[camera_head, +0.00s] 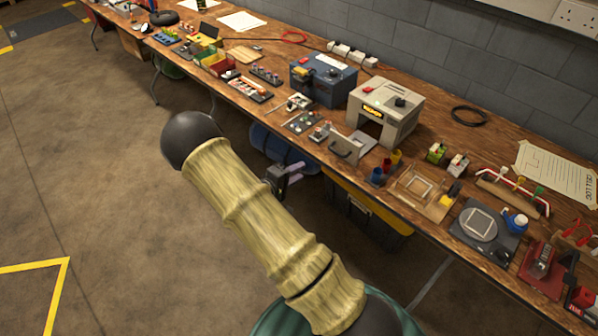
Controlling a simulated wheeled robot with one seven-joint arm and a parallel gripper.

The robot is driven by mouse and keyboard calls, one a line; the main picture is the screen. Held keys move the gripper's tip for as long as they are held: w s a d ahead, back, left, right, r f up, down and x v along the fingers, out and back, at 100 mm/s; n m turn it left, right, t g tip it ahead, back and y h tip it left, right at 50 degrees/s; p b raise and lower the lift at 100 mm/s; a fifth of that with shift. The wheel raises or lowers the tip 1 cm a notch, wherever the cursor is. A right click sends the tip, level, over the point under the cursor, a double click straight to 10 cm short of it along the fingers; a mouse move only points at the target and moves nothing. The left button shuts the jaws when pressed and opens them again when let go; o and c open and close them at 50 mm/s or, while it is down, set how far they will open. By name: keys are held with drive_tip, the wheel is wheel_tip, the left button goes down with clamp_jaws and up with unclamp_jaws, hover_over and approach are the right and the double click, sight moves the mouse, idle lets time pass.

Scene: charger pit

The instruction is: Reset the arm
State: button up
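My arm (257,222) fills the middle of the head camera view, its pale banded links and dark round joints running from the lower right up to the left. My gripper (294,172) shows small and dark just past the arm's right side, in front of the bench's front edge. It is partly hidden by the arm. Its fingers are too small and dark to tell whether they are open or shut, and I see nothing clearly held in it.
A long wooden workbench (240,57) runs along a grey block wall. It carries a beige box device (392,108), a blue box (322,82), a round-plate device (480,225) and many small parts. A dark yellow-edged crate (365,212) stands under it. The floor at left is clear.

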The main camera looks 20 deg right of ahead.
idle(0.3)
drive_tip(key=s+a+r+m+t+y+p, duration=0.1)
drive_tip(key=a+r+m+y+p, duration=0.1)
drive_tip(key=a+r+y, duration=0.35)
drive_tip(key=s+a+r+m+y+p, duration=0.1)
drive_tip(key=a+r+y+p, duration=0.25)
drive_tip(key=r+y, duration=0.35)
drive_tip(key=s+r+g+y+p, duration=0.1)
drive_tip(key=s+r, duration=0.3)
drive_tip(key=s, duration=0.4)
drive_tip(key=s+r+m+g+y+p, duration=0.1)
drive_tip(key=s+r+g, duration=0.2)
drive_tip(key=s, duration=0.6)
wheel_tip(320, 180, up, 3)
drive_tip(key=shift+a+f+m, duration=0.2)
drive_tip(key=shift+a+m, duration=0.05)
drive_tip(key=shift+m, duration=0.05)
